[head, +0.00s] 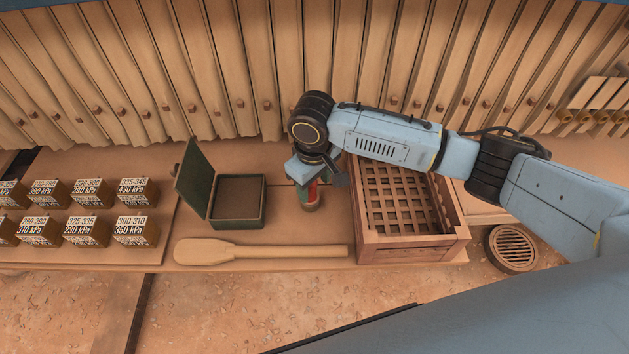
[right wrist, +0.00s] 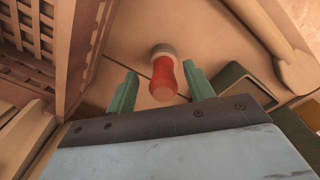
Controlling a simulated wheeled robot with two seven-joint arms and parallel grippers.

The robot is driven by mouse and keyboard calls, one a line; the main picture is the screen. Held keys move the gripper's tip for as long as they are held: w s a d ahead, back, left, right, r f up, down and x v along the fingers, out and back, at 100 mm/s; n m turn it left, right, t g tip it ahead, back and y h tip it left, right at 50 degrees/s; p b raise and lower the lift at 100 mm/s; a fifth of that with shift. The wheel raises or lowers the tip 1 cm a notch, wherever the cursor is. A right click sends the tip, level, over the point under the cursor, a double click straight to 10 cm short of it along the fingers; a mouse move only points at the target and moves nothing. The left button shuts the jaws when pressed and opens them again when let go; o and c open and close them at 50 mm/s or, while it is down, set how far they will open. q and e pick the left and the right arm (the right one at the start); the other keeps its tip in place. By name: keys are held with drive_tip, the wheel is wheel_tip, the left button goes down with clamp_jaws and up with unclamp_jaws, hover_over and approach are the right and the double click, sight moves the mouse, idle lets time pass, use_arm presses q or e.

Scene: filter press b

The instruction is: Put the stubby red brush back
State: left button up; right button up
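The stubby red brush (head: 313,190) stands on the bench between the green box and the wooden crate, its red handle up and its paler end down. In the right wrist view the brush (right wrist: 164,78) shows between the two green fingers, handle end toward me. My right gripper (head: 311,184) is above and around the brush, pointing down. Its fingers (right wrist: 160,72) are apart, with gaps visible on both sides of the handle, so it is open. The gripper partly hides the handle in the head view. My left gripper is not in view.
An open green box (head: 240,222) with its lid raised stands left of the brush. A slatted wooden crate (head: 412,248) stands close on the right. A wooden paddle (head: 290,251) lies in front. Several labelled weight blocks (head: 136,230) stand at left; a round grate (head: 512,248) is at right.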

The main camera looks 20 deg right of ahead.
wheel_tip(320, 180, up, 12)
drive_tip(key=p, duration=0.2)
drive_tip(key=shift+s+a, duration=0.15)
drive_tip(key=shift+s, duration=0.05)
idle(0.4)
